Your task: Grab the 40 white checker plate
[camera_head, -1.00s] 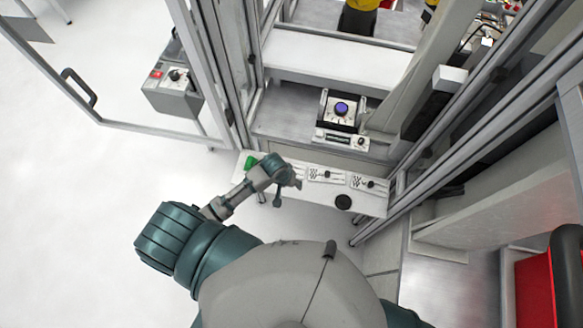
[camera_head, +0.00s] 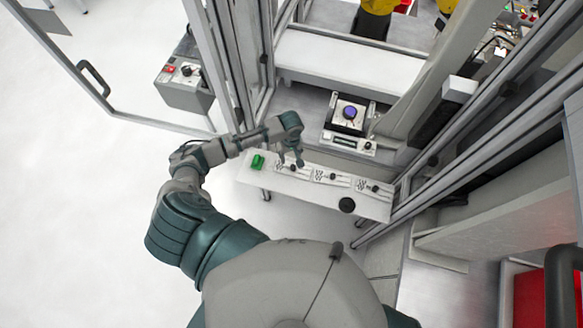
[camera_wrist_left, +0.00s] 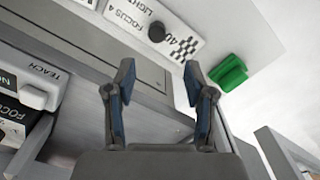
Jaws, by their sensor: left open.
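The white checker plate marked 40 (camera_wrist_left: 200,38) shows in the wrist view, with a black knob (camera_wrist_left: 156,32) beside its checker pattern. In the head view it appears to be the leftmost plate (camera_head: 285,167) on the white shelf (camera_head: 310,190), partly covered by my gripper. My left gripper (camera_head: 290,160) is over the left part of the shelf, near that plate. In the wrist view its two fingers (camera_wrist_left: 157,85) are spread with nothing between them, and the plate lies beyond the tips. My right gripper is not in view.
A green block (camera_head: 257,162) sits at the shelf's left end. Two similar plates (camera_head: 331,177) (camera_head: 373,187) lie to the right, with a black disc (camera_head: 347,205) in front. A device with a purple knob (camera_head: 349,112) stands behind. Metal frame posts (camera_head: 228,60) flank the opening.

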